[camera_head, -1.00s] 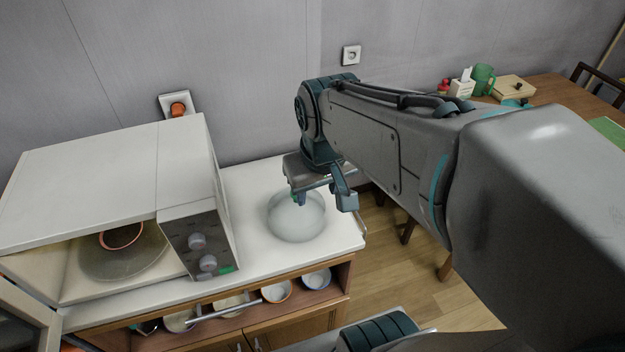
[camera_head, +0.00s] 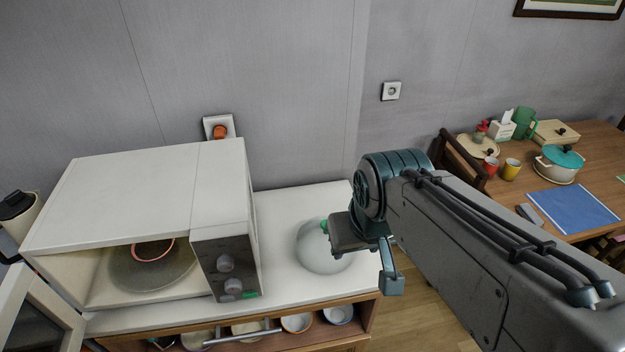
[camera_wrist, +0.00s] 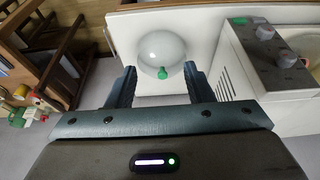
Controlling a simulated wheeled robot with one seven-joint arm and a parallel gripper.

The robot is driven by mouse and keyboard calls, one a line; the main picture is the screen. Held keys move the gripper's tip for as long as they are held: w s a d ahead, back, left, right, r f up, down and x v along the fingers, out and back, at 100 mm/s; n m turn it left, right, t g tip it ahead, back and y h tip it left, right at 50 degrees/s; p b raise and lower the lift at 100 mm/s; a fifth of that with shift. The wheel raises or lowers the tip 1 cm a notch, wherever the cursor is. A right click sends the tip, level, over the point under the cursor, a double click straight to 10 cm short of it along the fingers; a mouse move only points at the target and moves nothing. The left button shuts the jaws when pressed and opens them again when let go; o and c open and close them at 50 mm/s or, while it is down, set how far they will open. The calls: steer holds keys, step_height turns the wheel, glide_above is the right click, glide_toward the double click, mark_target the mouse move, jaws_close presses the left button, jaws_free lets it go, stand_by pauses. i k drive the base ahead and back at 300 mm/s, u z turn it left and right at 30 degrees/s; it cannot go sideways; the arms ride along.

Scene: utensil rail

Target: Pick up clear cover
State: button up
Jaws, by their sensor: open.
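The clear cover (camera_head: 318,250) is a pale see-through dome with a green knob. It rests on the white counter to the right of the microwave. In the wrist view the cover (camera_wrist: 160,46) lies ahead of the fingers, with its green knob (camera_wrist: 162,73) between and just beyond the fingertips. My gripper (camera_wrist: 158,75) is open and empty. In the head view my gripper (camera_head: 362,262) is at the right side of the cover and hides part of it. I cannot tell the exact gap between fingers and knob.
A white microwave (camera_head: 140,205) with its door open stands left of the cover, with a plate and a reddish ring inside. Bowls (camera_head: 297,322) sit on the shelf below the counter (camera_head: 290,200). A wooden table (camera_head: 520,190) with a pot and cups is at the right.

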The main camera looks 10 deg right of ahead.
mark_target(314, 247)
steer(key=u, duration=1.7)
steer(key=k, duration=1)
steer(key=z, duration=1)
steer(key=i, duration=0.5)
steer(key=z, duration=0.1)
